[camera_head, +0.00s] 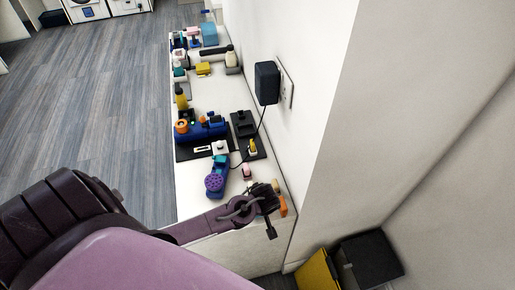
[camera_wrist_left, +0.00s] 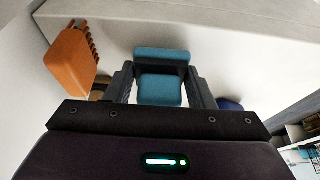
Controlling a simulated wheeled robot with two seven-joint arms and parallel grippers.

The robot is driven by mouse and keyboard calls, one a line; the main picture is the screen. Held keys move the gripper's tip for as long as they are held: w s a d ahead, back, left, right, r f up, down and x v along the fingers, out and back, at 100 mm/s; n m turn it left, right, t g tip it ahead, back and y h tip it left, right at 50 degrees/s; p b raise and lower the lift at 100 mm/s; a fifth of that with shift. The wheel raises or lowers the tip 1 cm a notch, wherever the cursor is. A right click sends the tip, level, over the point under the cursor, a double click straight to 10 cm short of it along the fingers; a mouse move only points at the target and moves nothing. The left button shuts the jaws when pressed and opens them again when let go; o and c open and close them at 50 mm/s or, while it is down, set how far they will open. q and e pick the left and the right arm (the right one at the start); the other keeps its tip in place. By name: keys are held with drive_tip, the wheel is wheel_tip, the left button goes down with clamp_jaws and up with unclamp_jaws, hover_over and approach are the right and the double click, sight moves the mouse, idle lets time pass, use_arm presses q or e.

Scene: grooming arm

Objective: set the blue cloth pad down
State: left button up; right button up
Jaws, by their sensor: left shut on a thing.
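The blue cloth pad (camera_wrist_left: 160,88) is between the two dark fingers of my left gripper (camera_wrist_left: 160,76) in the left wrist view. The fingers are shut on its two sides. A second blue part (camera_wrist_left: 162,54) shows just beyond it, touching or very close. In the head view my left gripper (camera_head: 266,207) is at the near end of the long white counter (camera_head: 194,207). The pad is hidden there, and I cannot tell whether it touches the counter. My right gripper is not in view.
An orange brush (camera_wrist_left: 70,62) lies left of the gripper in the wrist view. A purple-headed blue tool (camera_head: 215,180) and dark trays with tools (camera_head: 202,140) stand farther along the counter. A black charger (camera_head: 266,83) with a hanging cord is plugged into the right wall.

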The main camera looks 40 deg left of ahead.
use_arm(q)
drive_tip(key=shift+f, duration=0.5)
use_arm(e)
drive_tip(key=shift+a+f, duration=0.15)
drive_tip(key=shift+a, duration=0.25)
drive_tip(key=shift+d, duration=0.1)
use_arm(q)
drive_tip(key=o, duration=0.8)
drive_tip(key=shift+s, duration=0.1)
drive_tip(key=o, duration=0.5)
drive_tip(key=shift+f, duration=0.1)
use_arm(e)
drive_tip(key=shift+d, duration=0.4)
